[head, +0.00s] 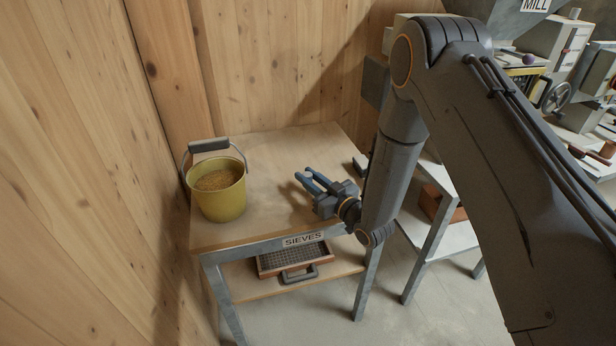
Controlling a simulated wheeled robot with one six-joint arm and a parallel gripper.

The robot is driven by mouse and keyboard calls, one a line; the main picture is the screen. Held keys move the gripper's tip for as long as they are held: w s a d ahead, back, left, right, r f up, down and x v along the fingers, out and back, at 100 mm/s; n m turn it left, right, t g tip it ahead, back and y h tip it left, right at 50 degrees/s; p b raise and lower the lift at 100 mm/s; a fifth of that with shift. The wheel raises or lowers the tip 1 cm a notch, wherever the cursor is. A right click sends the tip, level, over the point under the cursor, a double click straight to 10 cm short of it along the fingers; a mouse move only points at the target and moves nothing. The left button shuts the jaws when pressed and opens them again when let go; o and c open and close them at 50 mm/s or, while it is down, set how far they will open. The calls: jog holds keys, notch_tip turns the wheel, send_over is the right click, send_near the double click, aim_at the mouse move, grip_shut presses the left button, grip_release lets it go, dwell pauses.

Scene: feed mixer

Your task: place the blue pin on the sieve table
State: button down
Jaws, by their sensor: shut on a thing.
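The sieve table (262,160) has a pale wooden top, grey metal legs and a SIEVES label on its front edge. My gripper (303,179) is over the right part of the tabletop, with its fingers pointing left. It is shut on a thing. Blue shows at the fingers, which fits the blue pin, but its outline is too small to make out apart from the fingers. I cannot tell whether it touches the tabletop.
A yellow bucket (218,199) of grain stands at the table's left. A red-framed sieve (283,258) lies on the lower shelf. Small dark items sit near the table's right edge, partly behind my arm. Wooden walls close the left and back. The tabletop's middle is clear.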

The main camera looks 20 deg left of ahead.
jog(key=shift+f, duration=0.15)
jog(key=c, duration=1.5)
grip_release()
jog(key=shift+c, duration=0.2)
jog(key=shift+r, duration=0.2)
jog(key=b+v, duration=0.2)
jog(key=v, duration=1)
jog(key=shift+b, duration=0.3)
